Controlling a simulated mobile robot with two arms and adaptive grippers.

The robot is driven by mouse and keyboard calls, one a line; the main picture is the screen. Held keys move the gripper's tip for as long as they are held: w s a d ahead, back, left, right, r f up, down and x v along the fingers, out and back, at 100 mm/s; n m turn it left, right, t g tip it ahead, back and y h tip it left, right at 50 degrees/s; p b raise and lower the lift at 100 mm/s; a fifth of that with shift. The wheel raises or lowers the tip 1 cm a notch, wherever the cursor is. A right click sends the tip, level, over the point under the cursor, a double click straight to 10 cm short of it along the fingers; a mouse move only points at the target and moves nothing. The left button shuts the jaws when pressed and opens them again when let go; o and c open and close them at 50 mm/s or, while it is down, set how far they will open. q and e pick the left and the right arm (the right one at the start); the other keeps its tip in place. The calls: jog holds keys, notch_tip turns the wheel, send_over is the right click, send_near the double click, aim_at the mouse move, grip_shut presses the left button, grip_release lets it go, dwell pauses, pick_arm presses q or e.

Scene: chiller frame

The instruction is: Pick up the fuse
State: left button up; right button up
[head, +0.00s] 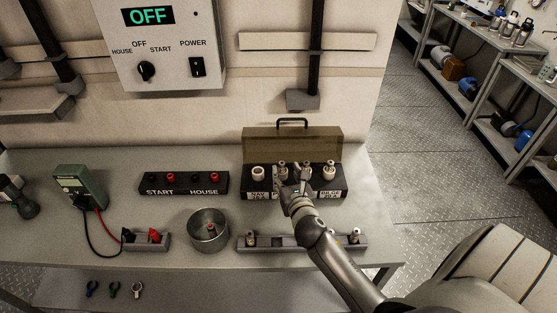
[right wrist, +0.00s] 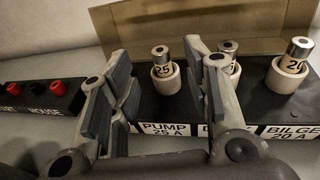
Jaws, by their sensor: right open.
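Fuses stand upright in white holders in a black fuse block (head: 345,187). In the right wrist view a fuse marked 25 (right wrist: 161,62) stands above the label PUMP 25 A. To its right, a second fuse (right wrist: 232,56) is partly hidden by a finger, and a fuse marked 20 (right wrist: 297,52) stands above BILGE 20 A. The leftmost holder (head: 258,173) in the head view appears to have no fuse. My right gripper (head: 294,176) is open before the block; in its wrist view (right wrist: 158,70) the PUMP fuse shows between the fingers, with no visible grip. My left gripper is out of view.
The block's raised lid (head: 292,145) stands behind the fuses. A grey rack (head: 262,244) with small parts lies in front, partly under my arm. A START/HOUSE terminal block (head: 187,183) and a meter (head: 82,187) are left.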

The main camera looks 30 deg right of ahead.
aim_at(283, 165)
jog(key=shift+w+d, duration=0.15)
jog(key=shift+w, duration=0.2)
jog(key=shift+p+x, duration=0.4)
jog(key=shift+x, duration=0.55)
jog(key=x, duration=0.4)
jog(key=shift+f, duration=0.1)
jog(key=c, duration=0.4)
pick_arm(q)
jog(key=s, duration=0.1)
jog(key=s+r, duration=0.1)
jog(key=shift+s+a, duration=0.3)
pick_arm(e)
grip_shut()
